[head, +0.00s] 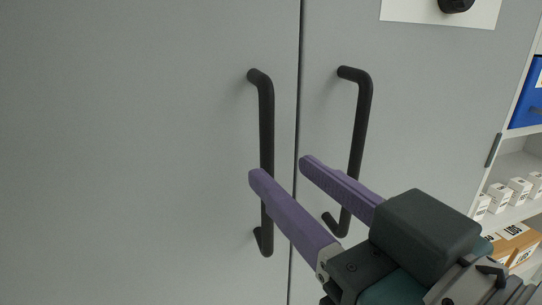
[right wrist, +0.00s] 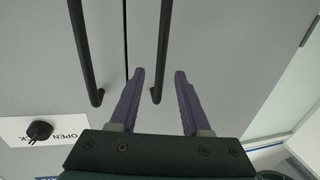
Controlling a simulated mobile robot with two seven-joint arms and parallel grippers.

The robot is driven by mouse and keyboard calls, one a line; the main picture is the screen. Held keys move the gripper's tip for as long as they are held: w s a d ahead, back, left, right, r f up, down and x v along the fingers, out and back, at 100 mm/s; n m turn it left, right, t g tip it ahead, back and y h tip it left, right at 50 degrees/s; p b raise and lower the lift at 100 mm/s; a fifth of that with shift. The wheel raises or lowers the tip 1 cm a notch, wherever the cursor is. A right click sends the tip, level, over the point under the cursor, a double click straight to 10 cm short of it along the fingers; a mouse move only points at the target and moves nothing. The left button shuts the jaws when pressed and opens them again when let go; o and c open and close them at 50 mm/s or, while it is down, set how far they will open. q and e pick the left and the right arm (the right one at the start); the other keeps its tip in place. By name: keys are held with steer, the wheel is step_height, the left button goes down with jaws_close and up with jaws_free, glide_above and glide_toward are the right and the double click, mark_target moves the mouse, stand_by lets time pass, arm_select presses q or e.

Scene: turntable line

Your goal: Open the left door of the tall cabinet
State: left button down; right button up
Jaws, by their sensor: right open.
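The tall cabinet's grey left door (head: 150,130) is shut, with a thin dark seam between it and the right door (head: 420,110). Its black bar handle (head: 266,120) stands upright beside the seam. My right gripper (head: 278,166) has two purple fingers, open and empty, in front of this handle. In the head view the left finger crosses over the handle's lower half. In the right wrist view this handle (right wrist: 163,50) runs between the spread fingertips (right wrist: 159,73); I see no clear contact. My left gripper is not in view.
The right door's similar black handle (head: 360,130) is close to the right finger. A white plate with a black knob (head: 456,5) is on the right door; the right wrist view shows it marked OPEN (right wrist: 65,133). Shelves with small white boxes (head: 519,188) stand at right.

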mark_target(270, 161)
steer(key=x, duration=0.5)
steer(key=shift+a, duration=0.1)
jaws_close()
stand_by(1.3)
